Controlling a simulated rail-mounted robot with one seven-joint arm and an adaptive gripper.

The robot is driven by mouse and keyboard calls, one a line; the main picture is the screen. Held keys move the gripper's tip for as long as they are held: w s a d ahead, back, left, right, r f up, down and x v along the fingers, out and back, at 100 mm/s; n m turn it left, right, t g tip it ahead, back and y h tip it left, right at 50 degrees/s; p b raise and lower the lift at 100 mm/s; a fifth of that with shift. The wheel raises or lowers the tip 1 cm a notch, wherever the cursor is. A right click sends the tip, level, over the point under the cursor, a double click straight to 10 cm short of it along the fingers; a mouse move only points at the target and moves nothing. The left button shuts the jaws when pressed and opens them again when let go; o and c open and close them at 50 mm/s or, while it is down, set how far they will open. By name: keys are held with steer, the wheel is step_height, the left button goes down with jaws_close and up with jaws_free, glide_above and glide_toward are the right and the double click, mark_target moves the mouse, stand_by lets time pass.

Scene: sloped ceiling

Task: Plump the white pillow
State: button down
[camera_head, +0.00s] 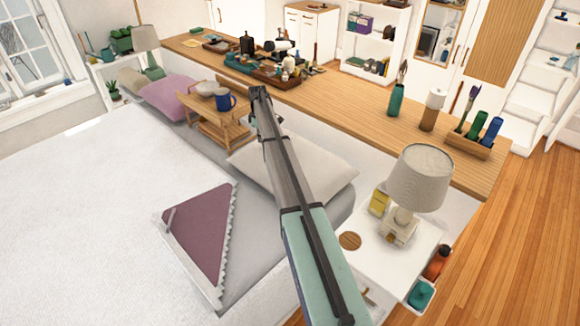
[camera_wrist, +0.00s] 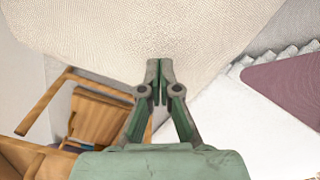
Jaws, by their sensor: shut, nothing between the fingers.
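The white pillow (camera_head: 327,178) lies at the head of the bed, partly hidden behind my arm in the head view. In the wrist view the pillow's cream textured surface (camera_wrist: 140,30) fills the top, in front of my fingertips. My gripper (camera_wrist: 153,80) is shut and empty, its fingers together over the pillow's near edge in that view. In the head view my gripper (camera_head: 260,92) is at the far end of the arm, above the pillow region. I cannot tell whether the fingertips touch the pillow.
A wooden bed tray (camera_head: 215,118) with a blue mug (camera_head: 226,100) stands left of the pillow. A purple folded blanket (camera_head: 203,230) lies on the bed. A lamp (camera_head: 420,180) stands on the nightstand at right. A long wooden counter (camera_head: 370,108) runs behind the bed.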

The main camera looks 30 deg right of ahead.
mark_target(262, 148)
steer(key=shift+f+b, duration=0.55)
steer(key=shift+f, duration=1.05)
steer(key=shift+r+p, duration=0.4)
steer(key=shift+r, duration=1.1)
steer(key=shift+f+b, duration=0.65)
steer(key=shift+f, duration=1)
steer(key=shift+r, duration=0.15)
steer(key=shift+r+p, duration=0.5)
steer(key=shift+r, duration=0.85)
steer(key=shift+f+b, duration=0.5)
steer(key=shift+f, duration=0.85)
steer(key=shift+r+p, duration=0.4)
steer(key=shift+r, duration=0.8)
steer(key=shift+r, duration=0.1)
